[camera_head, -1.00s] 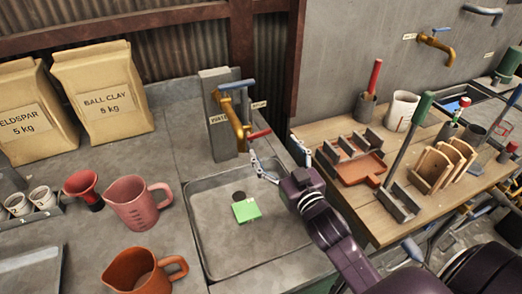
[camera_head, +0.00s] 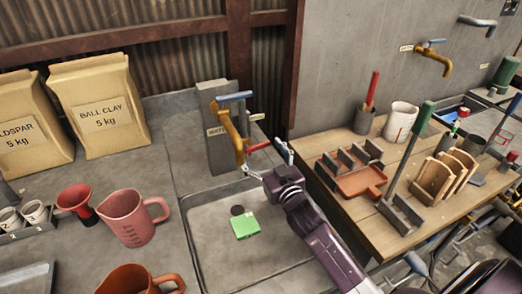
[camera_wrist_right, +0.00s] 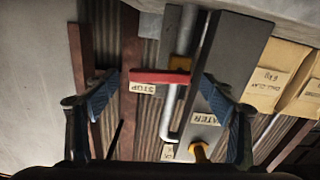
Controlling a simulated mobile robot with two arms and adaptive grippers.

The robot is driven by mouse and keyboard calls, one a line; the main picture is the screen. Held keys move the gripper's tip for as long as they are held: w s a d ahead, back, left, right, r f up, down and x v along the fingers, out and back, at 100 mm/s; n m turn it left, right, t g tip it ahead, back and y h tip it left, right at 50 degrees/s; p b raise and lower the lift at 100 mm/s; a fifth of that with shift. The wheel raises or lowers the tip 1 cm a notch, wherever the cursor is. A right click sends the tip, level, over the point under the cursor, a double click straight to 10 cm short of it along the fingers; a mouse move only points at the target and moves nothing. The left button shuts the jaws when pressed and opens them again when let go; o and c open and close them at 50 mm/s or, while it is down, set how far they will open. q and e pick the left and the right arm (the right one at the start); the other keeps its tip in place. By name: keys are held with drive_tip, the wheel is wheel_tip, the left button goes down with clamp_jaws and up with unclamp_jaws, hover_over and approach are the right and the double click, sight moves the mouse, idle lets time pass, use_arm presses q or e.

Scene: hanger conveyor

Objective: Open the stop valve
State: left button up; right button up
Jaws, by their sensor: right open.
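The stop valve's red handle (camera_head: 258,146) sticks out to the right beside the brass tap (camera_head: 233,136) on the grey post. In the right wrist view the red handle (camera_wrist_right: 160,77) lies crosswise next to a STOP label (camera_wrist_right: 142,88). My right gripper (camera_head: 267,160) is open and empty, just below and in front of the red handle in the head view. In the wrist view its two fingers stand on either side of the handle, with gaps; I cannot tell the depth between them. My left gripper is not in view.
A sink (camera_head: 200,222) with a green sponge (camera_head: 245,227) lies below the tap. A blue lever (camera_head: 235,97) tops the tap, near a WATER label (camera_head: 216,131). A pink jug (camera_head: 130,217) stands left. A wooden bench (camera_head: 340,205) with tools stands right.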

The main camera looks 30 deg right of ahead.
drive_tip(key=c, duration=1.7)
drive_tip(key=shift+r, duration=0.15)
drive_tip(key=shift+w+a+r+n+p, duration=0.1)
drive_tip(key=shift+a+r+n+p, duration=0.6)
drive_tip(key=shift+n, duration=1.9)
drive_tip(key=shift+s+a+n+p, duration=0.1)
drive_tip(key=shift+a+n+p, duration=0.15)
drive_tip(key=shift+n+p, duration=1.6)
drive_tip(key=shift+w+a+r+n+p, duration=0.15)
drive_tip(key=shift+a+r+n, duration=0.3)
drive_tip(key=shift+n, duration=2.9)
drive_tip(key=shift+f, duration=0.1)
